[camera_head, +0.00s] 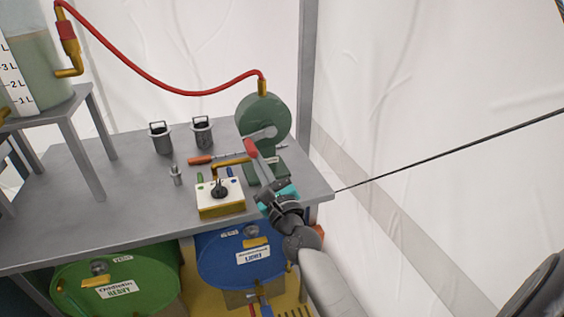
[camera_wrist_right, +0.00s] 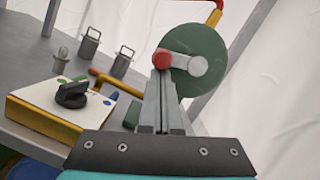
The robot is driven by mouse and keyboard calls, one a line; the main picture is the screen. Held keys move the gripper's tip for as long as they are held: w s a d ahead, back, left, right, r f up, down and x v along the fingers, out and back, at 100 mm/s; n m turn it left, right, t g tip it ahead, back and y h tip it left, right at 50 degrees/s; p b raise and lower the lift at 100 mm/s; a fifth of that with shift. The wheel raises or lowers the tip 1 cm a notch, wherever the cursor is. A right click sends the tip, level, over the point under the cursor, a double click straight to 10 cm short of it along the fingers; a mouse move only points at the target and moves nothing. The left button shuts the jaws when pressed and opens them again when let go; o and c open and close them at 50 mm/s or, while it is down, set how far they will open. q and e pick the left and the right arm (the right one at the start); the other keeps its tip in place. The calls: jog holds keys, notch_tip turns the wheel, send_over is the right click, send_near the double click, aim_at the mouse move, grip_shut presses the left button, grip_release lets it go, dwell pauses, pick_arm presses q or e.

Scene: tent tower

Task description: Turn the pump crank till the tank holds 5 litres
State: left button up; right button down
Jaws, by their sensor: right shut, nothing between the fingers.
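The green round pump (camera_head: 275,108) stands at the table's right end. Its crank has a grey arm and a red knob (camera_head: 250,147); the knob also shows in the right wrist view (camera_wrist_right: 160,59). My right gripper (camera_head: 258,162) is shut and empty, its fingertips (camera_wrist_right: 162,78) close to the knob. I cannot tell whether they touch it. The clear tank (camera_head: 45,75) stands at upper left, cut off by the frame. Its greenish liquid reaches above the 3 mark; the exact level is unclear. My left gripper is out of view.
A red hose (camera_head: 150,83) joins tank and pump. On the grey table (camera_head: 115,190) are a white box with a black knob (camera_head: 220,195), two dark canisters (camera_head: 202,132) and a red-handled rod (camera_head: 201,160). Green (camera_head: 150,265) and blue (camera_head: 215,262) drums stand below.

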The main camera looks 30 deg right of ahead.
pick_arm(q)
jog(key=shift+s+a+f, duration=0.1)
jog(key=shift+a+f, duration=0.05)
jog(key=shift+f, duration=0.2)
pick_arm(e)
jog(key=shift+w+a+r+m+h, duration=0.15)
jog(key=shift+r+m+h, duration=0.1)
jog(key=shift+m, duration=0.3)
jog(key=shift+s+a+r+m+h, duration=0.1)
jog(key=shift+r+m+h, duration=0.1)
jog(key=shift+m, duration=0.35)
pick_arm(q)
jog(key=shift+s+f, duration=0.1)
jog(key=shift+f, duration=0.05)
pick_arm(e)
jog(key=shift+f, duration=0.1)
